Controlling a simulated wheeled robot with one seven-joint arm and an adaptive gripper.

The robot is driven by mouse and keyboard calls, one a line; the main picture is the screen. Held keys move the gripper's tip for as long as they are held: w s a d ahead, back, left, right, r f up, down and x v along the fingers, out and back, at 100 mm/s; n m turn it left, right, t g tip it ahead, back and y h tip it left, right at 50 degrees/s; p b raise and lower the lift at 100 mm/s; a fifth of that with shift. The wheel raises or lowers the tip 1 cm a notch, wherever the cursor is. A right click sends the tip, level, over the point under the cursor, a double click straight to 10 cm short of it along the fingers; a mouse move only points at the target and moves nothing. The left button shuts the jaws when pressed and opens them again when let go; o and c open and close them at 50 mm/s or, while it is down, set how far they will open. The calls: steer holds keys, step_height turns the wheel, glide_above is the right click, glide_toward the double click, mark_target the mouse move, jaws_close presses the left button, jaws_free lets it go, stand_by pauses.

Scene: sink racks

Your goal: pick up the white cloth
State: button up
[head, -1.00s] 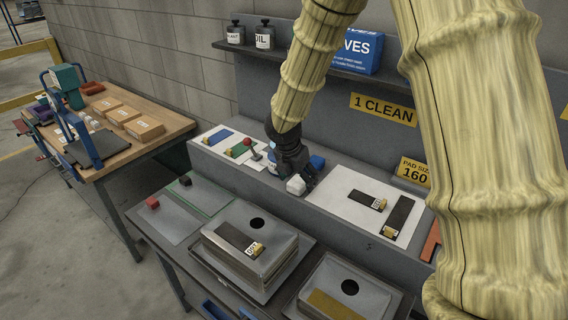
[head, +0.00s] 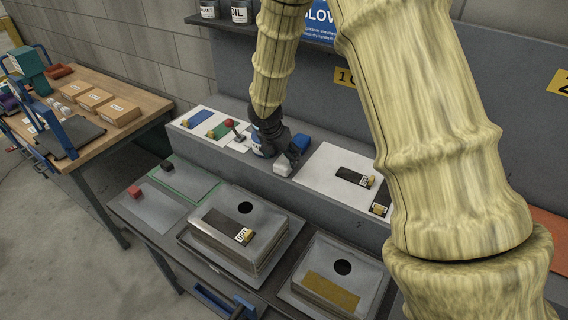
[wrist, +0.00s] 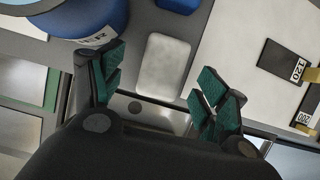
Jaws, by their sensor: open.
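The white cloth (head: 283,169) is a small, pale folded pad on the grey raised ledge, just left of the white board. In the wrist view the white cloth (wrist: 163,65) is a rounded rectangle, fully in sight, lying ahead of and between my fingers. My gripper (wrist: 160,76) is open, with green-padded fingers spread to the left and right of the cloth. In the head view my gripper (head: 282,150) is low over the ledge beside the cloth, partly hiding the space behind it. I cannot tell whether a finger touches the cloth.
A blue labelled container (wrist: 92,16) stands close to my left finger in the wrist view. A blue block (head: 301,142) lies behind the cloth. The white board (head: 325,184) with dark strips is to the right. Metal boxes (head: 238,232) stand on the lower bench in front.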

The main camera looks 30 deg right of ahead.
mark_target(285, 160)
steer(key=shift+s+d+f+p, duration=0.35)
steer(key=shift+p, duration=0.3)
steer(key=x, duration=0.3)
steer(key=shift+w+f+p, duration=0.15)
steer(key=shift+w+p, duration=0.15)
steer(key=shift+w, duration=0.15)
steer(key=shift+s, duration=0.25)
steer(key=shift+w, duration=0.15)
steer(key=c, duration=1)
